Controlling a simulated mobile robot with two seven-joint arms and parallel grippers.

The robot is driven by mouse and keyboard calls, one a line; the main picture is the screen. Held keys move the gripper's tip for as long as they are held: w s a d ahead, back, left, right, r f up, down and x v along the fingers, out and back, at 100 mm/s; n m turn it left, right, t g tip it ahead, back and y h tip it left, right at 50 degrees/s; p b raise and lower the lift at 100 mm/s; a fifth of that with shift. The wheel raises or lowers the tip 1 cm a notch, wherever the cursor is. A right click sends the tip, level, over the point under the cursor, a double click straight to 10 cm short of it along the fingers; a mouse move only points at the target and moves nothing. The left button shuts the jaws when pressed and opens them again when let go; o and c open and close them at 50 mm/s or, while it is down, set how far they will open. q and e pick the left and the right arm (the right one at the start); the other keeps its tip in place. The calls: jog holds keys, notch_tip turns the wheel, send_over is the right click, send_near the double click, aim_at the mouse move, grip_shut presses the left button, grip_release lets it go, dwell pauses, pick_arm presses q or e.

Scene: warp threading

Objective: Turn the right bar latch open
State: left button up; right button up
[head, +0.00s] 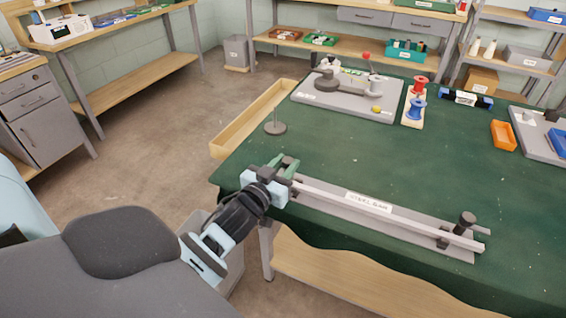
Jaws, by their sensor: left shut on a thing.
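A long grey bar (340,199) with a white label lies on a grey base plate (400,233) along the front edge of the green table. At its right end in the picture is a latch with a round black knob (467,220), with nothing touching it. My left gripper (284,172) is at the bar's left end, shut on the latch there. The gripper and wrist hide most of that latch, so its turn angle cannot be told. My right gripper is out of the picture.
The green table (330,152) has free room behind the bar. A thin spindle on a round foot (275,127) stands near its left edge. Farther back are a grey board (355,105), red and blue spools (416,108) and an orange bin (503,135).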

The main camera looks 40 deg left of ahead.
pick_arm(q)
jog(key=shift+d+n+y, duration=0.15)
jog(key=shift+n+y, duration=0.55)
jog(key=shift+y, duration=0.4)
jog(key=shift+n+g+y, duration=0.3)
jog(key=shift+n+y, duration=0.1)
jog(key=shift+y, duration=0.2)
jog(key=o, duration=1)
jog(key=shift+c, duration=0.2)
jog(key=shift+s, duration=0.15)
